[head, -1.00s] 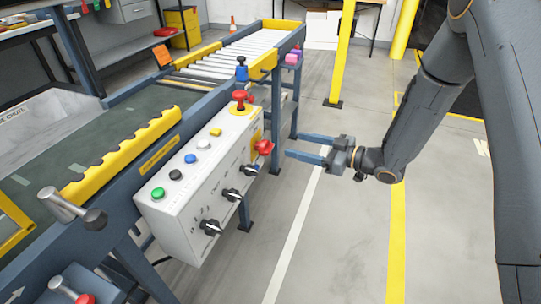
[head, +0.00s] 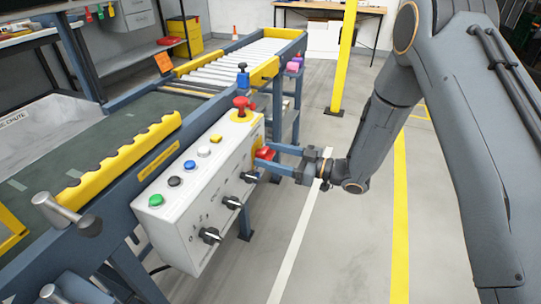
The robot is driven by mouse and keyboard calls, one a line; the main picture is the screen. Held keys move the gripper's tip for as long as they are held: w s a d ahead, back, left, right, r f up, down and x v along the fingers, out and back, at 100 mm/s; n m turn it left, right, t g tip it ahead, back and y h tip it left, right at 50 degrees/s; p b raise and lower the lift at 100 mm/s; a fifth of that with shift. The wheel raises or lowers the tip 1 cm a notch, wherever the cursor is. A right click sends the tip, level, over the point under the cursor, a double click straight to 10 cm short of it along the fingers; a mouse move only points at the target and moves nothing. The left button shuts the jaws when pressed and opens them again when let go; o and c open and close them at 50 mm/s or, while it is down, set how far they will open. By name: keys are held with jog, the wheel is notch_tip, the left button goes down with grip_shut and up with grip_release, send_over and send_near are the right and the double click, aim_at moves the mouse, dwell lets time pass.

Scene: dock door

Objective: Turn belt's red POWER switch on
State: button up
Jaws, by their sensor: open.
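The white control box (head: 183,229) is mounted on the side of the conveyor. The red switch handle (head: 265,153) sits on a yellow plate at the right end of the box's front face. My gripper (head: 268,160) is open, with its two blue fingers reaching left to the red handle, one above and one below it. I cannot tell whether the fingers touch it. The handle is partly hidden by the fingers.
A red knob (head: 241,103) on a yellow base stands on top of the box, near a row of coloured buttons. Several black rotary knobs (head: 232,202) line the front face. A yellow post (head: 343,60) stands behind; the floor to the right is clear.

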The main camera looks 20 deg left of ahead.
jog(key=c, duration=1.1)
jog(key=shift+o, duration=0.2)
jog(key=n, duration=0.4)
jog(key=shift+s+n, duration=0.1)
jog(key=shift+n, duration=0.3)
jog(key=n, duration=0.4)
jog(key=shift+s+f+n, duration=0.1)
jog(key=shift+n, duration=0.2)
jog(key=n+b, duration=0.1)
jog(key=n, duration=0.3)
jog(key=shift+f, duration=0.1)
jog(key=shift+n+b, duration=0.3)
jog(key=shift+n, duration=1.8)
jog(key=shift+f, duration=0.1)
